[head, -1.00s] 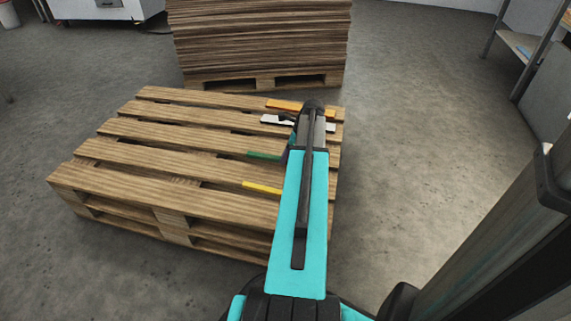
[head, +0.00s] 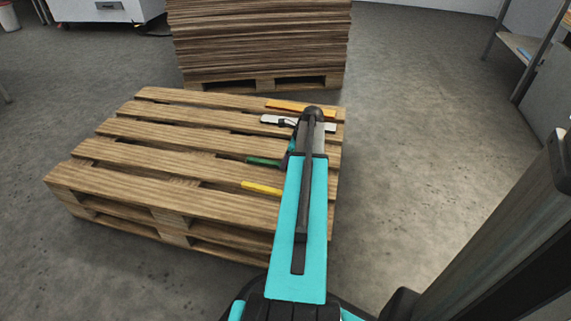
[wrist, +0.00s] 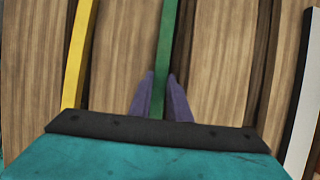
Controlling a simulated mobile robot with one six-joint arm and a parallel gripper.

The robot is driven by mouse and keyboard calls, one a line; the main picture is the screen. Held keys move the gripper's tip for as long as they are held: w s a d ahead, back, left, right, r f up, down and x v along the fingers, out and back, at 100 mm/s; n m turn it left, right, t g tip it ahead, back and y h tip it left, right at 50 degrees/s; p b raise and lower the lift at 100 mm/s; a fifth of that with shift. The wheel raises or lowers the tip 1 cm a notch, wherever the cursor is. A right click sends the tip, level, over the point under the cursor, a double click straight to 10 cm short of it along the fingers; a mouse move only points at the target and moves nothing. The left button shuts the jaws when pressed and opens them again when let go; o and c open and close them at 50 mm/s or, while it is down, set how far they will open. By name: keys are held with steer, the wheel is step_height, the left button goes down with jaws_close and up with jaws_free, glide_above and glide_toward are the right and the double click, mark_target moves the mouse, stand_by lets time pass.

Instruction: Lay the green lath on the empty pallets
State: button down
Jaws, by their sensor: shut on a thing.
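The green lath (head: 262,161) shows in the head view at the right part of the wooden pallets (head: 150,180), its right end hidden behind my arm. In the wrist view the green lath (wrist: 166,50) runs up the middle of the picture over the pallet boards. My gripper (wrist: 161,95) has its two purple fingers shut on the lath, one on each side. Whether the lath touches the boards or is just above them, I cannot tell. In the head view the fingers are mostly hidden by my arm.
A yellow lath (head: 262,188), a white lath (head: 275,120) and an orange lath (head: 290,106) lie on the same pallets, to either side of the green one. The pallets' left part is bare. A tall stack of brown sheets (head: 260,40) stands behind on another pallet.

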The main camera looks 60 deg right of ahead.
stand_by(0.3)
steer(key=c, duration=1.7)
jaws_free()
steer(key=shift+o, duration=0.2)
steer(key=p+v, duration=0.5)
steer(key=v, duration=0.7)
steer(key=shift+p, duration=0.3)
steer(key=shift+w+r, duration=0.1)
